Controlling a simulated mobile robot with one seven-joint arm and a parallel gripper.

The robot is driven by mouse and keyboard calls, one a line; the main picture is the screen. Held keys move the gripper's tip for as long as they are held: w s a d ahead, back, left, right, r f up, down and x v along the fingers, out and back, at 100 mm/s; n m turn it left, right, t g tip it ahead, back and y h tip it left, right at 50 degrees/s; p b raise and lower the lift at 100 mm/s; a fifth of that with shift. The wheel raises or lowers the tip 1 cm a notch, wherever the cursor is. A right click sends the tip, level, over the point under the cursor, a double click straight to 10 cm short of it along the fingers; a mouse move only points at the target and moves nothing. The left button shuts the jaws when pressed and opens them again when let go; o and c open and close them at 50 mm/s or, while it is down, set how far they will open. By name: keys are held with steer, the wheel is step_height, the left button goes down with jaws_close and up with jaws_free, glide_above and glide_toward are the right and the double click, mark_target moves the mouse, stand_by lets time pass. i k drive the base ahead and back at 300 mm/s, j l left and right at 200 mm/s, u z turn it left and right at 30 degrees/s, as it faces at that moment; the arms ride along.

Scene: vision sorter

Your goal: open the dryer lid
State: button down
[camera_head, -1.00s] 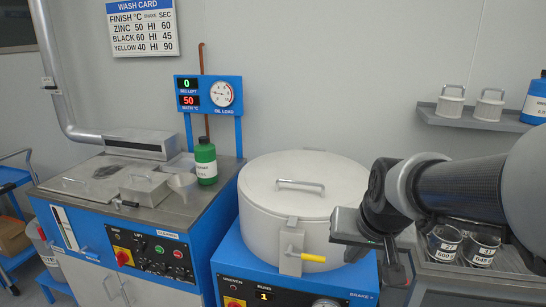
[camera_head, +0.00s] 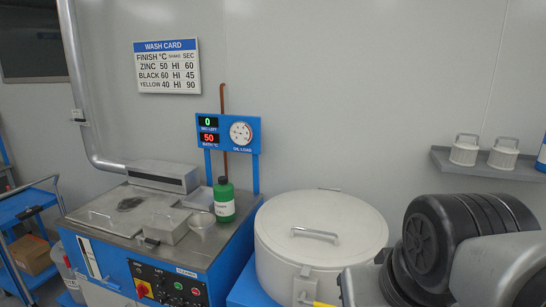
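The dryer is a round cream drum on a blue cabinet, in the lower right of the head view. Its lid (camera_head: 345,222) lies flat and closed on top, with a silver bar handle (camera_head: 314,233) near the front. A latch with a yellow grip (camera_head: 322,304) sits on the drum's front at the bottom edge of the picture. My arm is at the right, in front of the drum's right side. My gripper's fingers are not in the picture.
A wash station (camera_head: 130,225) with a green bottle (camera_head: 224,200) stands left of the dryer. A shelf (camera_head: 488,165) with two white lidded pots is at the right on the wall. A blue cart (camera_head: 22,205) stands at far left. The space above the lid is clear.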

mark_target(320, 224)
steer(key=i+j+z, duration=0.1)
steer(key=k+j+z, duration=0.1)
steer(key=j+z, duration=0.2)
steer(key=j, duration=0.15)
steer(key=k+j+z, duration=0.25)
steer(key=j, duration=0.2)
steer(key=j+z, duration=0.3)
steer(key=k+j+z, duration=0.25)
steer(key=j, duration=0.2)
